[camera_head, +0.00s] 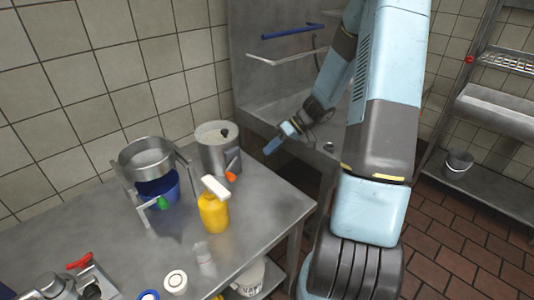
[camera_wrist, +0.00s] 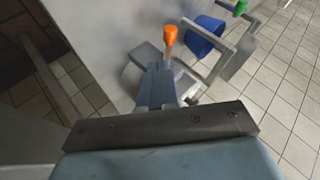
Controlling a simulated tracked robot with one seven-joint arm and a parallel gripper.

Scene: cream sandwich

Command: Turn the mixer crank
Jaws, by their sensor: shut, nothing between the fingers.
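The mixer (camera_head: 212,155) is a grey metal cylinder near the back of the steel table. Its crank has an orange knob (camera_head: 231,177) low on the side facing the table's right end. In the wrist view the orange knob (camera_wrist: 170,38) stands just beyond my fingertips. My gripper (camera_head: 269,148) is blue, with its fingers shut and nothing between them. It is right of the mixer and apart from the knob in the head view. In the wrist view my gripper (camera_wrist: 158,70) points toward the knob. Part of the crank is hidden behind my fingers there.
A metal stand (camera_head: 125,177) with a blue bucket (camera_head: 170,191) and green knob is left of the mixer. A yellow bottle (camera_head: 213,214) with a white top stands in front. A sink (camera_head: 262,110) is behind my gripper. The table's right corner is clear.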

